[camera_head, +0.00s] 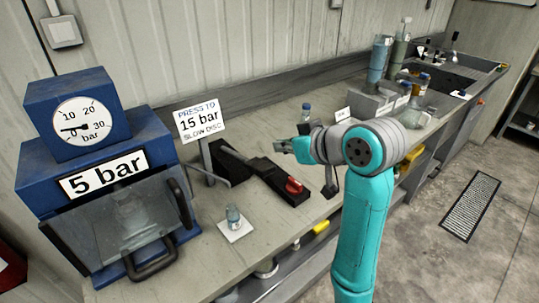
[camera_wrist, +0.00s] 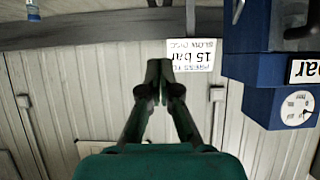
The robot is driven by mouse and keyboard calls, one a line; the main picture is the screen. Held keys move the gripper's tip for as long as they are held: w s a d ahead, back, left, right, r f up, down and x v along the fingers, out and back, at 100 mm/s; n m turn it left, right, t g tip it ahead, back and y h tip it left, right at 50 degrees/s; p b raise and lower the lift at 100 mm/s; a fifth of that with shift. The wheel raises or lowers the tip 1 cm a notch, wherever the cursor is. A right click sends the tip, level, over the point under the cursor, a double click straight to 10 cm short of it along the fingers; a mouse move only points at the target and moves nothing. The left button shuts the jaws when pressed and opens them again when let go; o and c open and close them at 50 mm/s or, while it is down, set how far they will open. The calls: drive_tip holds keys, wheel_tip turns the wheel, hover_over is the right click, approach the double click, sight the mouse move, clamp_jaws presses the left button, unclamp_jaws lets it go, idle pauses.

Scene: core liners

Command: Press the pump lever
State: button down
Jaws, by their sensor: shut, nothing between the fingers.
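The hand pump (camera_head: 268,176) lies on the bench, with a dark lever and a red part (camera_head: 294,187) at its near right end. My gripper (camera_head: 281,146) is above and beyond the pump, apart from it, with its fingers pointing left. In the wrist view, my gripper (camera_wrist: 159,66) is shut and empty, with its fingertips together. The sign "PRESS TO 15 bar SLOW DISC" (camera_head: 199,119) stands behind the pump; it appears upside down in the wrist view (camera_wrist: 194,56). The gauge (camera_head: 83,122) on the blue press reads about 5, above a "5 bar" label (camera_head: 103,174).
The blue press (camera_head: 150,138) with a clear front guard (camera_head: 115,228) stands at the left. A small jar (camera_head: 233,216) sits on a white square in front of the pump. Bottles (camera_head: 378,58) and a grey rack (camera_head: 372,103) stand further right.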

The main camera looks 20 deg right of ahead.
hover_over(264, 166)
drive_tip(key=w, duration=0.1)
drive_tip(key=f, duration=0.5)
drive_tip(key=shift+w+a, duration=0.1)
drive_tip(key=shift+a, duration=0.15)
drive_tip(key=shift+s+d+f, duration=0.1)
drive_tip(key=shift+s+f, duration=0.1)
drive_tip(key=shift+f, duration=0.35)
drive_tip(key=shift+s+d+f, duration=0.1)
drive_tip(key=shift+s+f, duration=0.1)
drive_tip(key=shift+f, duration=0.3)
drive_tip(key=shift+s+f, duration=0.2)
drive_tip(key=shift+f, duration=0.55)
